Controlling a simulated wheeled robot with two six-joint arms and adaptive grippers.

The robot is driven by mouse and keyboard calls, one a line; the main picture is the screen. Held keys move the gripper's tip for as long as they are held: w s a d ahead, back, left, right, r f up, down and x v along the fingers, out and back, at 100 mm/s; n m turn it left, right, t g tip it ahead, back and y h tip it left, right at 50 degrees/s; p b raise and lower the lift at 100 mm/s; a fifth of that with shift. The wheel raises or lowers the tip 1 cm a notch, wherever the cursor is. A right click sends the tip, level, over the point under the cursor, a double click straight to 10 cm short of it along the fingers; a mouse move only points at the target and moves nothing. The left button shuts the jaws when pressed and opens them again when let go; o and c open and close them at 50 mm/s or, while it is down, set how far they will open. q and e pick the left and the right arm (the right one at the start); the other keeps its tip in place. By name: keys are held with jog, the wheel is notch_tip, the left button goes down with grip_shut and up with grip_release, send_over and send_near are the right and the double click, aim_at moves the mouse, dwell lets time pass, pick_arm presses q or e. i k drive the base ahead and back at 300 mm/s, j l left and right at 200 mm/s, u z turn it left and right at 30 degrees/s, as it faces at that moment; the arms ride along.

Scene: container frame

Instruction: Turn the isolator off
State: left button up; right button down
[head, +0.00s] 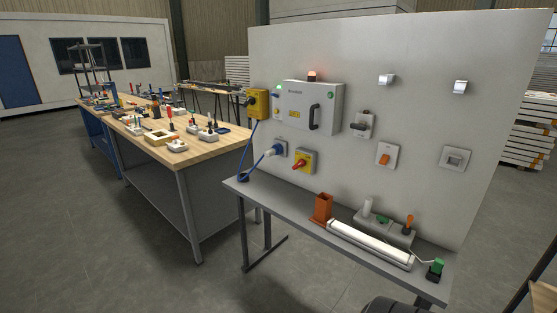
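A yellow isolator box (309,154) with a red rotary handle (299,166) is fixed low on the grey upright panel (420,50), left of its middle. The handle looks tilted, with its exact position too small to read. Neither of my grippers is in view, and nothing touches the isolator.
A narrow grey shelf (290,208) below the panel holds an orange bin (322,207), a long white lamp fitting (370,243) and small tools. A cluttered wooden workbench (200,152) stands left. The front floor is mostly clear.

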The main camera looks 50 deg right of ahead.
aim_at(301, 162)
jog(key=i+j+z, duration=0.2)
jog(key=i+z, duration=0.3)
jog(key=i+j+z, duration=1)
jog(key=k+l, duration=0.1)
